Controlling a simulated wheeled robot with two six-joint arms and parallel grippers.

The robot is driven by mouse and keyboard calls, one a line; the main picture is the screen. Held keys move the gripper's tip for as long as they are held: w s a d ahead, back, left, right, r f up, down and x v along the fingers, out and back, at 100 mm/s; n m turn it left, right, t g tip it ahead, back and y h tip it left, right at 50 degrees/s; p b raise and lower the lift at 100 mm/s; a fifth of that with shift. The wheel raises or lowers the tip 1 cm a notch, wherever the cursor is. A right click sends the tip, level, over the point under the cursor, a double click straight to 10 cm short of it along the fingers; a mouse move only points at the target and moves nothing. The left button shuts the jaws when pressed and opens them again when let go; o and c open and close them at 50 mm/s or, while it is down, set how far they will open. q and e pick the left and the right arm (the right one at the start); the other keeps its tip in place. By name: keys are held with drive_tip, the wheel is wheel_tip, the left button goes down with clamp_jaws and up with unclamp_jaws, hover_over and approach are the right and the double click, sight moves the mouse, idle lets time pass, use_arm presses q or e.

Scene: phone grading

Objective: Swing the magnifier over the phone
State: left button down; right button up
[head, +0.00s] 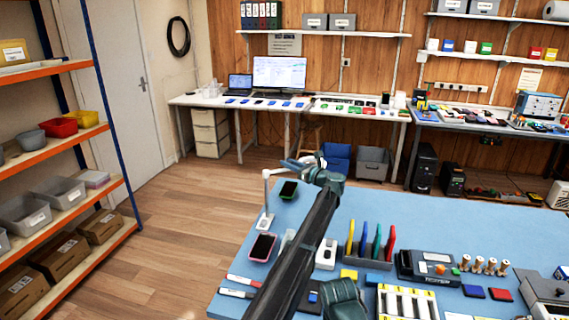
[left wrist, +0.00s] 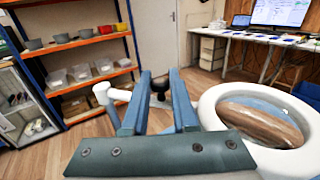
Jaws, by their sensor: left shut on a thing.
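The magnifier has a white post (head: 265,190) on a white base at the far left of the blue table. In the left wrist view its white ring and lens (left wrist: 208,108) are large at the right, and its post (left wrist: 101,95) is at the left. My left gripper (head: 293,163) is at the magnifier's arm, its fingers (left wrist: 156,78) shut around a dark handle (left wrist: 160,88). A phone with a green edge (head: 289,189) lies right of the post. A pink-edged phone (head: 262,246) lies nearer. In the head view my gripper and arm hide much of the magnifier's head.
The blue table (head: 420,215) holds a rack of coloured tools (head: 370,245), a dark tester (head: 428,266), pens (head: 240,286) and small pads at the front. The table's back middle is clear. Orange shelves (head: 60,145) stand apart at the left.

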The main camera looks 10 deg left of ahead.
use_arm(q)
drive_tip(key=shift+w+a+n+g+y, duration=0.1)
drive_tip(key=shift+w+n+g+y, duration=0.2)
drive_tip(key=shift+g, duration=0.1)
use_arm(e)
drive_tip(key=shift+w+a, duration=0.25)
drive_tip(key=shift+w, duration=0.25)
use_arm(q)
drive_tip(key=c, duration=0.7)
unclamp_jaws()
drive_tip(key=shift+s, duration=0.1)
